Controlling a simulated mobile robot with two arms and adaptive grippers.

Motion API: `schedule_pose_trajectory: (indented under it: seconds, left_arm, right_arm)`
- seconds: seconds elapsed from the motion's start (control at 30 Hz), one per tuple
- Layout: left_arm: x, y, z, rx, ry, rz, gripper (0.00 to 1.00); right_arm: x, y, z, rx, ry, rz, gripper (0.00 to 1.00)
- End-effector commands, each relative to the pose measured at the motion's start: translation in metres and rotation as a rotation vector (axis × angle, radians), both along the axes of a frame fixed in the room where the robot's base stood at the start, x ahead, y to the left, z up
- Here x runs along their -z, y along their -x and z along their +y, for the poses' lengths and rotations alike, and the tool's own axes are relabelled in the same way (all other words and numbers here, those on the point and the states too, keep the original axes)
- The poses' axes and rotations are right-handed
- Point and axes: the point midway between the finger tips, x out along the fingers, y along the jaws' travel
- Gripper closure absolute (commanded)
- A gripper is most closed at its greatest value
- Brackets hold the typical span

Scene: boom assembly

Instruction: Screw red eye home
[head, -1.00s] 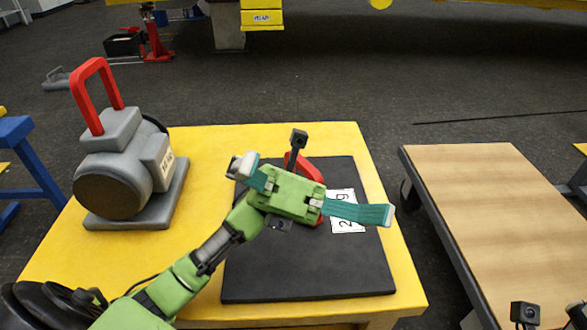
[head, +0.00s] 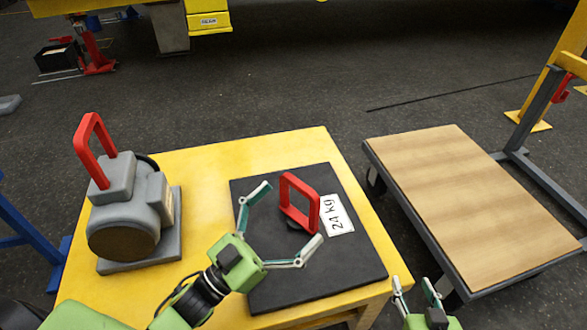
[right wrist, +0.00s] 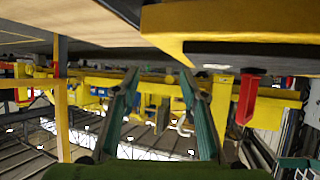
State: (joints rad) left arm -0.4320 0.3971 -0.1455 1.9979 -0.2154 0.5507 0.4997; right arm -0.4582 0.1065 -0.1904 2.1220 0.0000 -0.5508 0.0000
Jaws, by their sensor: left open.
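The red eye (head: 287,205) is an upright rectangular loop on a small dark base. It stands on the black plate (head: 310,280) beside a white label reading 24 kg (head: 337,215). My left gripper (head: 295,210) is open at the near-left side of the eye. One finger is to the left of the loop and the other is in front of it to the right, with gaps visible in the head view. Whether the eye sits flush is too small to tell. My right gripper (head: 413,282) is open and empty at the lower right; its spread fingers also show in the right wrist view (right wrist: 158,75).
A grey motor-like unit (head: 125,215) with a red handle (head: 90,150) stands at the left of the yellow table (head: 200,165). A cart with a wooden top (head: 470,190) stands to the right across a floor gap. Its top is clear.

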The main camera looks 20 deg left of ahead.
Motion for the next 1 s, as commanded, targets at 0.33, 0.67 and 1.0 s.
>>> schedule_pose_trajectory:
  seconds: [0.33,0.67,1.0]
  left_arm:
    - [0.066,-0.019,0.074,-0.074,-0.137,0.334,0.0]
    - [0.08,-0.036,0.081,-0.092,-0.151,0.375,0.0]
    - [0.079,-0.095,0.051,-0.091,-0.151,0.373,0.0]
  right_arm:
    - [0.106,0.144,-0.052,0.048,0.16,0.724,0.6]
    - [0.112,0.172,-0.06,0.056,0.181,0.829,0.6]
    - [0.084,0.17,-0.06,0.06,0.179,0.812,0.6]
